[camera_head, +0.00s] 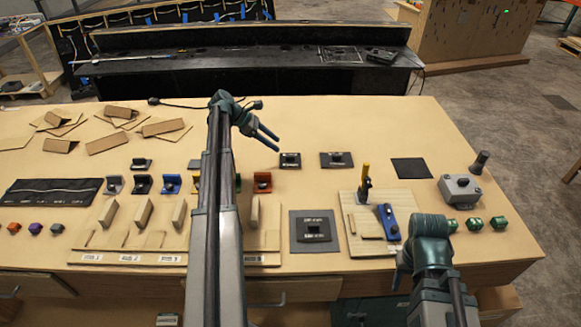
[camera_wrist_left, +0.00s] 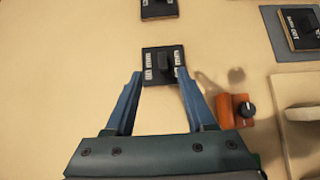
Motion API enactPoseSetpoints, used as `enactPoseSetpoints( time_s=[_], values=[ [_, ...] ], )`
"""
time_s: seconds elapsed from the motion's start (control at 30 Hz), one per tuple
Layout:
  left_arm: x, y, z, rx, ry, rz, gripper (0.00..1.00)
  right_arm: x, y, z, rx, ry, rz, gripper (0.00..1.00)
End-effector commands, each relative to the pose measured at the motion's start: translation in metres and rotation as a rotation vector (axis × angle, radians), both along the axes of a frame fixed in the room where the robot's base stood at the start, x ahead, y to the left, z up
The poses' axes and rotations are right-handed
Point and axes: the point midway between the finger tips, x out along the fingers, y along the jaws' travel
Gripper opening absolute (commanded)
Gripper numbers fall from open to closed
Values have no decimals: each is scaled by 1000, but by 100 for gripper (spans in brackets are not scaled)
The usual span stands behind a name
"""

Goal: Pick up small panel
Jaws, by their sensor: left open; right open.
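A small black panel (camera_head: 290,160) with a raised dark knob and white lettering lies flat on the tan table. My left gripper (camera_head: 276,143) is open just beside it in the head view. In the left wrist view, the open fingers (camera_wrist_left: 160,78) are on either side of the near part of this panel (camera_wrist_left: 163,60); I cannot tell whether they touch it. A similar small panel (camera_head: 336,159) lies to its right, and another (camera_head: 313,226) sits on a grey mat (camera_head: 299,245). My right gripper (camera_head: 399,272) is open and empty near the front edge.
An orange block with a knob (camera_head: 262,182) is close to the left gripper. A wooden board (camera_head: 352,225) holds blue and yellow tools. A grey joystick box (camera_head: 460,188) and several green blocks are at right. A dark square mat (camera_head: 411,168) is bare.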

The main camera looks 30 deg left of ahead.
Motion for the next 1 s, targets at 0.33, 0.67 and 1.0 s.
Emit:
enactPoseSetpoints(
  time_s=[0.33, 0.67, 1.0],
  values=[
    [9, -15, -18, 0, -1, 1, 55, 0, 0, -18, 0, 0, -1, 46],
    [14, -34, -48, 0, -1, -2, 55, 0, 0, -48, 0, 0, 0, 46],
    [23, -45, -56, 0, 0, 0, 55, 0, 0, -56, 0, 0, 0, 46]
  ],
)
